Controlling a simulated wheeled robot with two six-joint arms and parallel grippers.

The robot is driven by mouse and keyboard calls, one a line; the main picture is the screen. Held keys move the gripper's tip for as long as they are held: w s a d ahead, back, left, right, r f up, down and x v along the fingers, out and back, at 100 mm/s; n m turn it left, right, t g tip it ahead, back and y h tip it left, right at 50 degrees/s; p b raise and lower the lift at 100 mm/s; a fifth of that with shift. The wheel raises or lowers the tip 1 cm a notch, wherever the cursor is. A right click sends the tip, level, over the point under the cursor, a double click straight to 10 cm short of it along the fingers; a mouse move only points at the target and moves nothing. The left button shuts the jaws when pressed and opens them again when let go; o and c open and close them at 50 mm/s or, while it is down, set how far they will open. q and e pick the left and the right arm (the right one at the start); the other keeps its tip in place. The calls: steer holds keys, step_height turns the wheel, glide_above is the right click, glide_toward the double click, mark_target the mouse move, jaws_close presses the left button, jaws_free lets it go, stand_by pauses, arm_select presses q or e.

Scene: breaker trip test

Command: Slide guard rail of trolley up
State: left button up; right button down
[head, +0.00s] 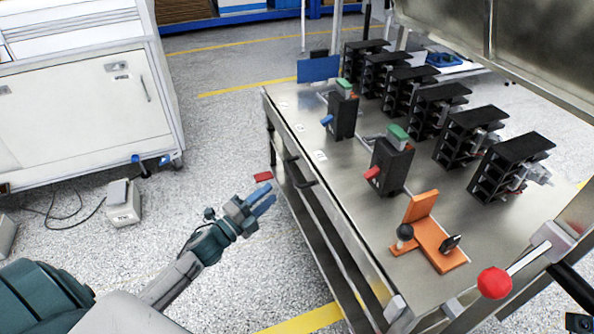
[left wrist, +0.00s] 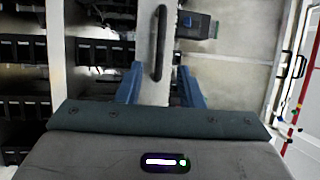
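The steel trolley (head: 335,200) stands on the right in the head view. A long metal rail (head: 330,228) runs along its left side, with a black handle (head: 300,168) on it. In the left wrist view the upright black handle (left wrist: 160,43) sits on a pale metal strip, which I take for the guard rail (left wrist: 153,85). My left gripper (head: 262,200) is open and empty, just left of the trolley's side. Its blue fingers (left wrist: 160,87) are spread, with the handle ahead of and between them, apart from both. My right gripper is not in view.
Several black breaker racks (head: 510,165), two switch boxes (head: 392,165) and an orange bracket (head: 436,240) stand on the trolley top. A lever with a red ball (head: 494,283) is at lower right. The floor (head: 225,130) between cabinet (head: 85,110) and trolley is mostly clear.

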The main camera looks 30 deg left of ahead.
mark_target(292, 173)
arm_select(q)
steer(key=p+x, duration=0.2)
steer(key=x, duration=0.8)
steer(key=shift+c, duration=0.4)
jaws_close()
